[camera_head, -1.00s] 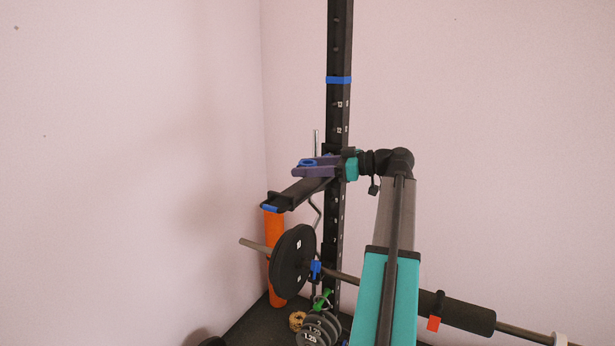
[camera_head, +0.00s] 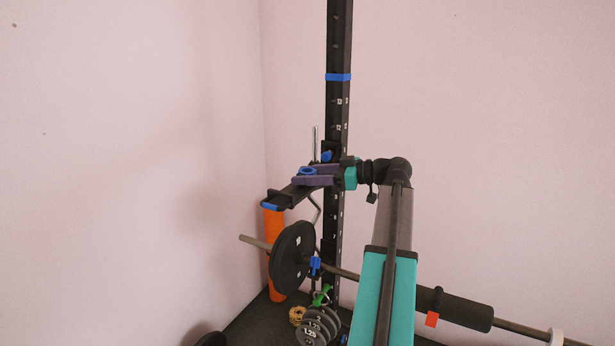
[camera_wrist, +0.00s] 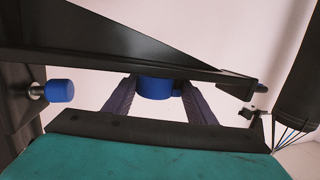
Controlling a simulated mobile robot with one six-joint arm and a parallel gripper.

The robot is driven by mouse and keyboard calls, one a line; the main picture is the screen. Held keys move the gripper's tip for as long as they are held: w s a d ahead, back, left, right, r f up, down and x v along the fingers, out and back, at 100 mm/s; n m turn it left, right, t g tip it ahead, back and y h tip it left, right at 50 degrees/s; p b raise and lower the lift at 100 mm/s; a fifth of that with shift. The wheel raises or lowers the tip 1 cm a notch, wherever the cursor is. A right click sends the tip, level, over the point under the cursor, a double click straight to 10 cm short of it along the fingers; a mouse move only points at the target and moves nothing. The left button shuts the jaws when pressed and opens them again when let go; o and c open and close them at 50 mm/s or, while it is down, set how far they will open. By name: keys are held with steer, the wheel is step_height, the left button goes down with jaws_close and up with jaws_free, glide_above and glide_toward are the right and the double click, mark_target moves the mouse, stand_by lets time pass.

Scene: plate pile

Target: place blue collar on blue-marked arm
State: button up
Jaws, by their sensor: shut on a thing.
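The blue collar (camera_head: 307,171) is a small ring held between the purple fingers of my gripper (camera_head: 308,175). It sits over or beside the black blue-marked arm (camera_head: 285,197), which juts left from the upright and has a blue band at its outer end. In the wrist view the collar (camera_wrist: 155,88) is between the two fingers of my gripper (camera_wrist: 157,97), and the edge of the black arm (camera_wrist: 110,45) crosses in front of its top. I cannot tell whether collar and arm touch.
The black upright (camera_head: 340,110) stands behind my gripper, with a blue knob (camera_wrist: 60,91) near the arm's base. Below are a barbell with a black plate (camera_head: 292,257), an orange cylinder (camera_head: 274,232) and several small plates (camera_head: 316,328). Space left of the arm is clear.

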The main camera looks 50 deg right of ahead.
steer(key=shift+s+f+b, duration=0.1)
steer(key=shift+f+b, duration=0.4)
steer(key=shift+f, duration=0.1)
steer(key=o, duration=1.1)
steer(key=shift+a, duration=0.1)
steer(key=shift+r+p, duration=0.15)
steer(key=shift+p, duration=0.15)
steer(key=shift+r+p, duration=0.5)
steer(key=shift+p, duration=0.05)
steer(key=b+v, duration=0.4)
steer(key=v, duration=0.8)
steer(key=shift+b, duration=0.4)
